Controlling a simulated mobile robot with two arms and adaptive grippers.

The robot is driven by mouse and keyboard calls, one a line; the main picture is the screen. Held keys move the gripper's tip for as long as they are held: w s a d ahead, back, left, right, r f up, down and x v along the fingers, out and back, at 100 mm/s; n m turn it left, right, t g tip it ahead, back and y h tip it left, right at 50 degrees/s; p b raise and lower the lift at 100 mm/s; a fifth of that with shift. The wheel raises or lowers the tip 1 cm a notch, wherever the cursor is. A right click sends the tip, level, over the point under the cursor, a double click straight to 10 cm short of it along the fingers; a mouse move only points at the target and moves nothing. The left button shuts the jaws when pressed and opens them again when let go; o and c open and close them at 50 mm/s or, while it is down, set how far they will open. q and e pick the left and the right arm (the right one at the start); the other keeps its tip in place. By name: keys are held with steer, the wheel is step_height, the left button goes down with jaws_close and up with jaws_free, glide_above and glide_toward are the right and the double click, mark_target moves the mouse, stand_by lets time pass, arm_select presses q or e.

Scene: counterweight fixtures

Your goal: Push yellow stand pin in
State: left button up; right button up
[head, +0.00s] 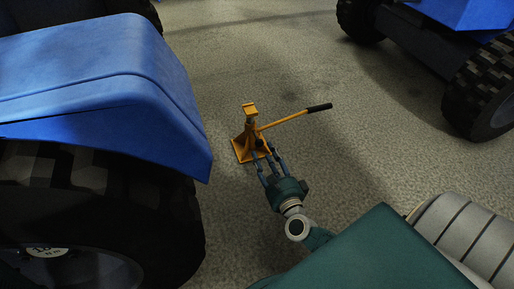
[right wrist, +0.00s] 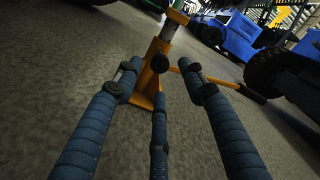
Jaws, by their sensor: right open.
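The yellow stand (head: 243,146) stands upright on the floor in the middle of the head view, with a lever ending in a black grip (head: 319,107). In the right wrist view the stand (right wrist: 155,48) rises just beyond my fingers. A dark round knob (right wrist: 160,63) shows on the stand's front, which looks like the pin's end; how far it sits in cannot be told. My right gripper (head: 265,154) is open, its blue fingers spread and pointing at the stand's lower body. The knob lies between the fingertips; contact is unclear. My left gripper is not in view.
A blue vehicle fender (head: 100,85) over a large black tyre (head: 100,215) fills the left. Another blue vehicle with a treaded tyre (head: 485,90) stands at the upper right. Open concrete floor (head: 370,150) lies right of the stand.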

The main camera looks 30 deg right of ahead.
mark_target(260, 145)
steer(key=b+x, duration=0.2)
steer(key=x, duration=0.4)
steer(key=shift+w, duration=0.2)
steer(key=shift+c, duration=0.2)
